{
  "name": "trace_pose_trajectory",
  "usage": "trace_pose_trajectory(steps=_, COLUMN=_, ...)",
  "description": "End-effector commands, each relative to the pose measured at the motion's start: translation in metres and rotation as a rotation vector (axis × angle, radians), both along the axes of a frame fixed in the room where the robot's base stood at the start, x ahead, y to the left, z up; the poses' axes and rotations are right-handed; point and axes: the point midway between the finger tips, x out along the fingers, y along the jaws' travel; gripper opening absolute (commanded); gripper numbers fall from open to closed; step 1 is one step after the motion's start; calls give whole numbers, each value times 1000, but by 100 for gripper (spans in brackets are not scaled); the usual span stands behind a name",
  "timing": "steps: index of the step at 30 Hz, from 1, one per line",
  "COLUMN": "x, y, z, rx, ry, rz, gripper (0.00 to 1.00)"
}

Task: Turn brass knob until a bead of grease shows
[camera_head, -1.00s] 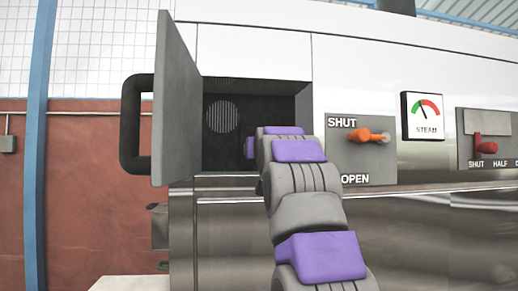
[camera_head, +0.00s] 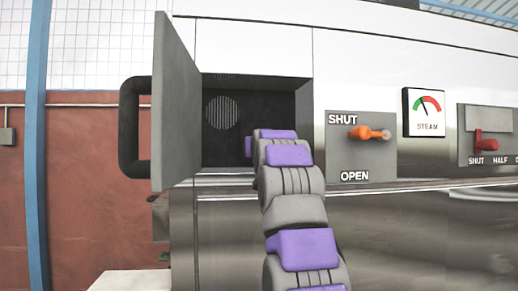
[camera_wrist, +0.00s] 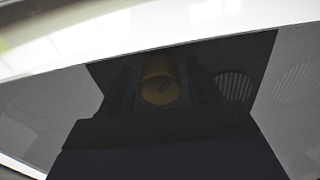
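The brass knob (camera_wrist: 160,87) shows as a dim round end with a small mark on it in the wrist view, inside a dark recess. The dark fingers of my gripper (camera_wrist: 163,96) stand on both sides of it, close against its edges. The picture is too dark to tell whether they touch it. In the head view my arm reaches into the open compartment (camera_head: 250,100) of the machine, and its own links hide my fingers and the knob. It is too dark to make out any grease.
The compartment's grey door (camera_head: 175,100) stands open on the left, with a black handle (camera_head: 130,125). To the right are an orange SHUT/OPEN lever (camera_head: 368,132), a steam gauge (camera_head: 423,112) and a red SHUT/HALF lever (camera_head: 487,146). A round vent (camera_head: 221,112) is inside the compartment.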

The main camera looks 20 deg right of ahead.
Motion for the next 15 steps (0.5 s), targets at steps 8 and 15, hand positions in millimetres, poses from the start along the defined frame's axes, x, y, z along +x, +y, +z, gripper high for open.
trace_pose_trajectory(steps=8, x=0, y=0, z=0, rx=0, ry=0, rz=0, gripper=35)
trace_pose_trajectory(steps=15, x=0, y=0, z=0, rx=0, ry=0, rz=0, gripper=15)
